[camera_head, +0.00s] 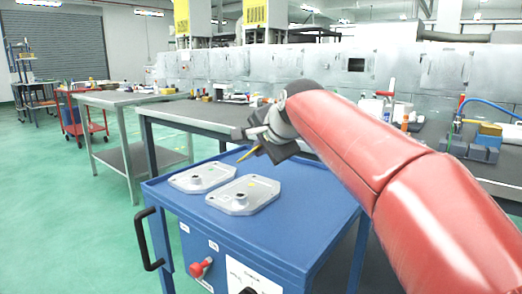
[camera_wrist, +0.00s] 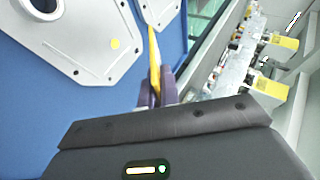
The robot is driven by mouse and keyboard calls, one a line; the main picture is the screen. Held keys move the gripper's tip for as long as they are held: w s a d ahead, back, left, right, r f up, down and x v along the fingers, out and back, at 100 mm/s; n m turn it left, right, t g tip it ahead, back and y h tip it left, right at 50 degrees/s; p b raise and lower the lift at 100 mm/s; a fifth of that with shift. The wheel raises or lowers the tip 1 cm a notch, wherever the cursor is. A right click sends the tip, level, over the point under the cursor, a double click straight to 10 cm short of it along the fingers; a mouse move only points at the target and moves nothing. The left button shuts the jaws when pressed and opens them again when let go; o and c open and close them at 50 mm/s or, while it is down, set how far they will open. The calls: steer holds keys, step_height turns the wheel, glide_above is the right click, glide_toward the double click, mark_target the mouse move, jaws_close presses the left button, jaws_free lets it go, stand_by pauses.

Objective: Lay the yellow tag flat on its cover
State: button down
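The yellow tag (camera_head: 248,153) is in my gripper (camera_head: 261,146), above the back of the blue cart. In the wrist view the tag (camera_wrist: 154,58) shows as a narrow strip, nearly edge-on, between the dark fingers of my gripper (camera_wrist: 157,88). It is tilted, not flat, and apart from the covers. Two grey metal covers lie on the cart: the nearer cover (camera_head: 232,205) and the farther cover (camera_head: 185,183). Each has a raised boss.
The blue cart top (camera_head: 290,205) has clear room right of the covers. A grey workbench (camera_head: 190,110) stands behind it, with bottles and small parts (camera_head: 400,118) on its right. A black handle (camera_head: 146,240) sticks out at the cart's left.

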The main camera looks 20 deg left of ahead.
steer(key=shift+f+b, duration=2.3)
steer(key=shift+f, duration=0.4)
steer(key=c, duration=1.6)
jaws_free()
steer(key=shift+o, duration=0.2)
steer(key=v, duration=0.7)
steer(key=shift+s+d+r, duration=0.15)
steer(key=shift+s+r, duration=0.1)
